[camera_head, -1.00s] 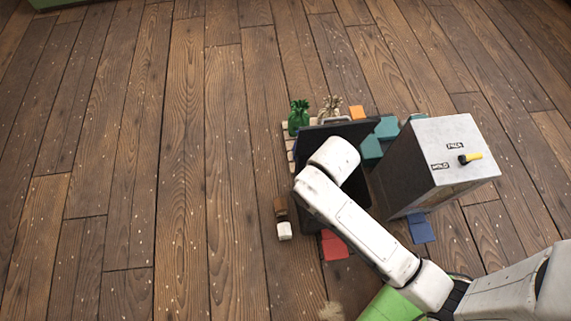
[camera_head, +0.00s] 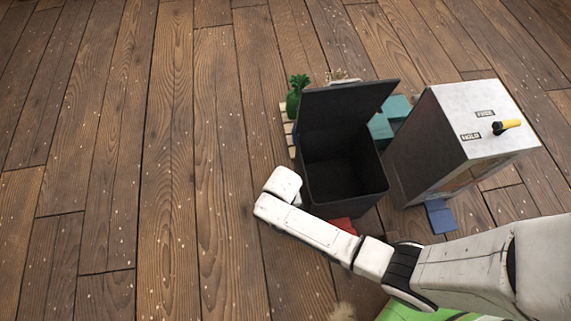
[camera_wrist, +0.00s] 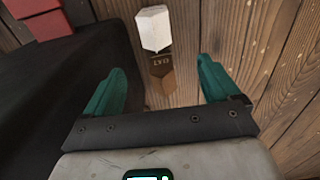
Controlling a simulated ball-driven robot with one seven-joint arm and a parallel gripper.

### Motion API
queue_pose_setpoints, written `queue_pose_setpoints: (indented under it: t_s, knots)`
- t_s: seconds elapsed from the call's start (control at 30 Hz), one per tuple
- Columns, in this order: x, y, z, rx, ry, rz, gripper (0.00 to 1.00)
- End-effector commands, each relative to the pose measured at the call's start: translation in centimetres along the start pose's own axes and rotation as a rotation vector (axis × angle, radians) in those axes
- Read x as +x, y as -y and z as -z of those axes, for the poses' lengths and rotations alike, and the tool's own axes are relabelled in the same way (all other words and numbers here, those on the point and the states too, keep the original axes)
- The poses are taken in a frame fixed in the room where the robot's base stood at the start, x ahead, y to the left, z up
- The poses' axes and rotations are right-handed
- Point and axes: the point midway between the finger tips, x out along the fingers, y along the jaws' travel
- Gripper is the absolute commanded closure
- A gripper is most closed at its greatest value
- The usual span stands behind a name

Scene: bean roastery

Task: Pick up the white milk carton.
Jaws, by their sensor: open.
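The white milk carton (camera_wrist: 153,28) shows in the wrist view, past the fingertips at the top middle. A brown object (camera_wrist: 160,82) with partly readable dark lettering adjoins it in that view and lies nearer to me, between the fingers. My gripper (camera_wrist: 161,68) has two teal fingers spread wide, with nothing held between them. In the head view my arm's white end covers the place of the carton, so neither the carton nor the fingers show there.
A black bin (camera_head: 340,190) with its lid up stands just right of my arm's end. A grey cabinet (camera_head: 425,150) with a yellow-tipped handle stands further right. The wooden floor at left is clear.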

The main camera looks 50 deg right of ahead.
Motion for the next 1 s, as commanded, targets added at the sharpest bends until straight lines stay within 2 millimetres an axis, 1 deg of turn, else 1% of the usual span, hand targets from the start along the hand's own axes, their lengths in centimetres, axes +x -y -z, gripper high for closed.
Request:
queue_pose_setpoints:
  t_s: [0.1, 0.33, 0.43, 0.67, 0.77, 1.0]
  knots:
    - [1.5, 0.0, -0.4, 0.021, 0.01, -0.009, 0.11]
    - [5.2, -0.1, -0.5, 0.023, 0.012, -0.01, 0.11]
    - [6.2, -0.1, -0.5, 0.023, 0.011, -0.01, 0.11]
    - [7.0, -0.2, -0.6, 0.021, 0.011, -0.01, 0.11]
    - [8.0, -0.3, -0.7, 0.021, 0.011, -0.01, 0.11]
    - [11.1, -0.6, -0.9, 0.021, 0.011, -0.01, 0.11]
